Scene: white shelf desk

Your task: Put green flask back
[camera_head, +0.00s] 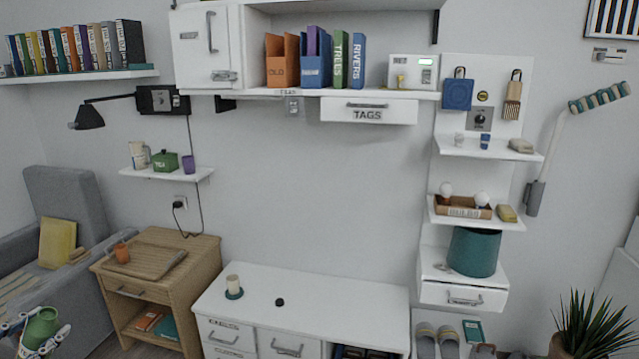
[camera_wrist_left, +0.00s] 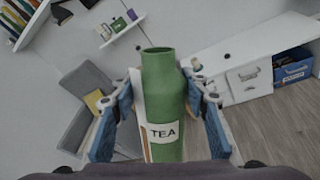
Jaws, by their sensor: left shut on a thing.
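The green flask (camera_head: 41,326) is at the lower left of the head view, in my left gripper (camera_head: 42,347). In the left wrist view the green flask (camera_wrist_left: 164,98) stands between the blue-padded fingers of my left gripper (camera_wrist_left: 160,117), with its open mouth away from me and a white label reading TEA. The fingers are shut on its sides. The flask is held in the air, clear of the furniture. The flask's base is hidden. My right gripper is not in view.
A small wall shelf (camera_head: 160,174) holds a pale jug, a green box and a purple cup. The white desk (camera_head: 335,293) is mostly clear, with a candle (camera_head: 233,283) at left.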

